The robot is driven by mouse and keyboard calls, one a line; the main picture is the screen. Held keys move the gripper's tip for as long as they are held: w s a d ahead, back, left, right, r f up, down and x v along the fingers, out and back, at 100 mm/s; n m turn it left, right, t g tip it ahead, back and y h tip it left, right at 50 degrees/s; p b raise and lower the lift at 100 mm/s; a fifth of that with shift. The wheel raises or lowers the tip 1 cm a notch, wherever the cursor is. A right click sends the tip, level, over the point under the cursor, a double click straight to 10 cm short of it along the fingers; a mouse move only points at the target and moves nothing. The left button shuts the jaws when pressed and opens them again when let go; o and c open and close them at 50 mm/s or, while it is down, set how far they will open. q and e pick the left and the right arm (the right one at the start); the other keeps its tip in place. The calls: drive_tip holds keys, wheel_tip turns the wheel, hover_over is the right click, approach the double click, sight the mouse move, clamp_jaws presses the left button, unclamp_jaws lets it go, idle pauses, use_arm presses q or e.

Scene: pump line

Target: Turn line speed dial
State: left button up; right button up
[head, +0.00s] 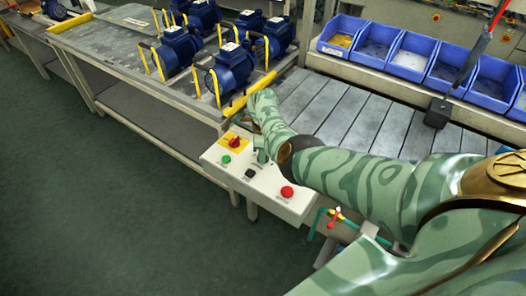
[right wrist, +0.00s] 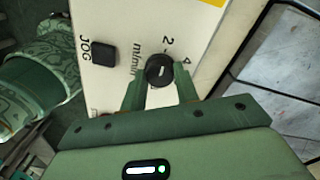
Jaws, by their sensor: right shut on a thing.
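The line speed dial (right wrist: 159,70) is a round black knob with a white pointer mark, on a pale panel printed with numbers and "m/min". My right gripper (right wrist: 160,88) is shut on it, one finger on each side. In the head view my right gripper (head: 261,156) is over the middle of the white control box (head: 215,155), and it hides the dial. My left gripper is not in view.
The box also carries a red knob on a yellow plate (head: 235,143), a green button (head: 226,159), a black JOG button (right wrist: 103,53) and a red button (head: 287,191). Blue pumps (head: 232,65) stand on the bench behind; blue bins (head: 409,57) line the back.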

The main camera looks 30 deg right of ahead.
drive_tip(key=o, duration=1)
drive_tip(key=shift+c, duration=0.2)
drive_tip(key=shift+r, duration=0.1)
wheel_tip(320, 180, up, 16)
drive_tip(key=p, duration=0.8)
drive_tip(key=shift+w+d, duration=0.15)
drive_tip(key=shift+w, duration=0.05)
